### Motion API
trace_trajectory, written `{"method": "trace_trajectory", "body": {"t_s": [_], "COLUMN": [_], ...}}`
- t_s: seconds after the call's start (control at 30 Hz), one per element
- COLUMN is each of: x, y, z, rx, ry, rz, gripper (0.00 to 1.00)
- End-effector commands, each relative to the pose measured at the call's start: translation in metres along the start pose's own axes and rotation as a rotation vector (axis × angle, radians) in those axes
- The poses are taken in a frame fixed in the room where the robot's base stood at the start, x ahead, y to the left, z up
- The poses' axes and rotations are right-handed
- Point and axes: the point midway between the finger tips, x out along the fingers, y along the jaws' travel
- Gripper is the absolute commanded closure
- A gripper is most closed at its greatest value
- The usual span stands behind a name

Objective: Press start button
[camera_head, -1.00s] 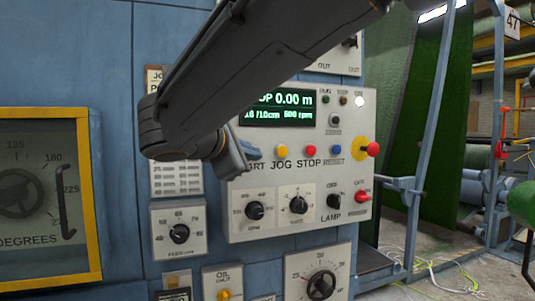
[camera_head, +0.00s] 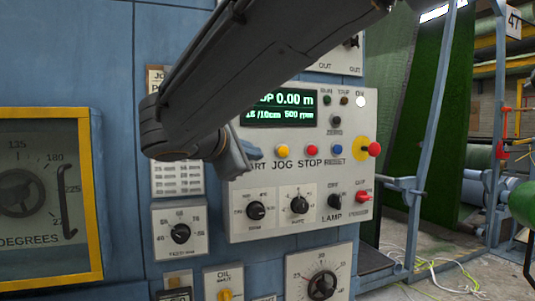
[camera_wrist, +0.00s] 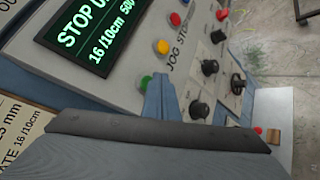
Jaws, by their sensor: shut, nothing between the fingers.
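The start button (camera_wrist: 146,82) is green and shows in the wrist view at the left end of the button row, partly covered by my fingertips. My gripper (camera_wrist: 160,82) is shut and empty, its tips right at that button. I cannot tell whether they touch it. In the head view my gripper (camera_head: 251,152) reaches the left side of the control panel (camera_head: 348,180), hiding the start button and part of its label. The display (camera_head: 282,111) shows STOP and 0.00 m, and also shows in the wrist view (camera_wrist: 92,32).
Right of my gripper are the yellow jog button (camera_head: 283,150), red stop button (camera_head: 312,150) and blue reset button (camera_head: 340,149). A red emergency knob (camera_head: 375,149) sticks out farther right. Several black dials lie below. A yellow-framed gauge window (camera_head: 50,195) is at left.

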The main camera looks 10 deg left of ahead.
Motion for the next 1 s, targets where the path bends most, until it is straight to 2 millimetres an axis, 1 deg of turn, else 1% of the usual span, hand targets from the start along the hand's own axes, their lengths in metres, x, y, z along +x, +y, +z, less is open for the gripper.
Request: {"method": "trace_trajectory", "body": {"t_s": [0.73,1.0], "x": [0.0001,0.0053], "y": [0.0001,0.0038], "z": [-0.0001,-0.0033], "rx": [0.000,0.000], "ry": [0.000,-0.001], "rz": [0.000,0.000], "gripper": [1.00,1.00]}}
